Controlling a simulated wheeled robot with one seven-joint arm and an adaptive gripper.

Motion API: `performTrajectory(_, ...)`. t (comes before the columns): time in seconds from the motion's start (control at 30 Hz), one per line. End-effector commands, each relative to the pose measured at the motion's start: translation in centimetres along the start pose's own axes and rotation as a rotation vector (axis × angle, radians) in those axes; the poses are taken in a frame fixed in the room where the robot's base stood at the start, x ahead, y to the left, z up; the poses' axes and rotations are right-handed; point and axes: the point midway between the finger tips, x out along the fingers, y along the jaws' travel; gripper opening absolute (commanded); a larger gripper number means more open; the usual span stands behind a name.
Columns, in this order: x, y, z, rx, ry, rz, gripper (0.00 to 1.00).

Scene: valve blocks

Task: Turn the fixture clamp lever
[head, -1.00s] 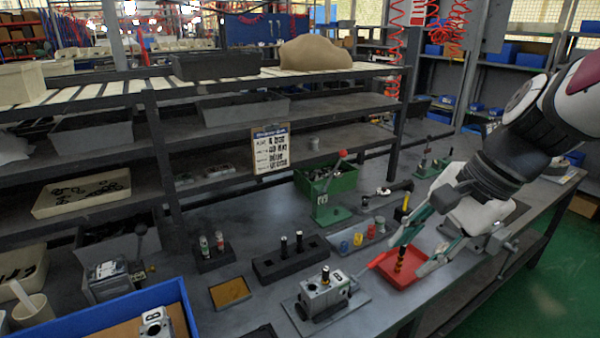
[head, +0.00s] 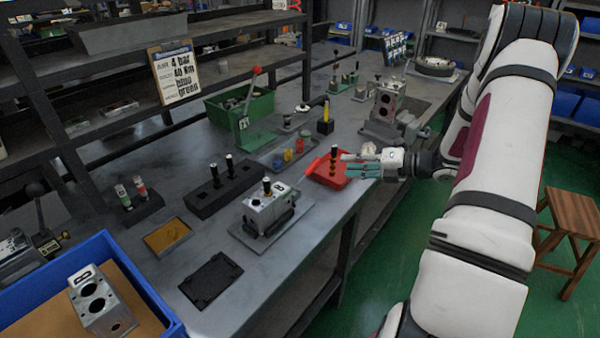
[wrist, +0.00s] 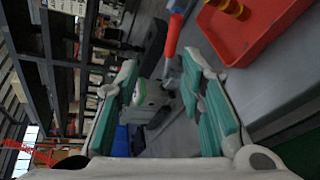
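A silver valve block (head: 266,208) with a black-topped stem sits in a fixture on a grey plate on the bench. A red handle (head: 312,166) shows between this fixture and the red tray, left of my gripper (head: 346,165). In the wrist view a red handle (wrist: 173,34) with a grey metal end lies just beyond the fingertips, near the tray. My gripper is horizontal, pointing left over the tray area. Its teal-padded fingers are apart and nothing is between them in the wrist view (wrist: 160,80). I cannot tell whether it touches the handle. The handle's mounting is unclear.
The red tray (head: 340,182) holds a dark and brass part. A green lever press (head: 249,120) with a red knob, a black block (head: 225,188) and coloured cylinders stand behind. Another grey fixture (head: 383,108) stands at the right. A blue bin (head: 150,305) is front left.

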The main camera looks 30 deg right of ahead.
Motion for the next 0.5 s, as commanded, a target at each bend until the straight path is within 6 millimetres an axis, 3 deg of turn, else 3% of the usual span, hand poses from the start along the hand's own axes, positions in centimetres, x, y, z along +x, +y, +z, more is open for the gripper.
performTrajectory(0.03, -0.2, -1.4, 0.3, 0.046, -0.03, 0.005, 0.35)
performTrajectory(0.1, -0.5, -2.3, 0.7, 0.09, -0.057, 0.011, 0.35)
performTrajectory(0.23, -0.2, -2.8, 0.9, 0.115, -0.072, 0.015, 0.35)
performTrajectory(0.5, 4.0, -2.6, 1.1, 0.111, -0.067, 0.016, 0.35)
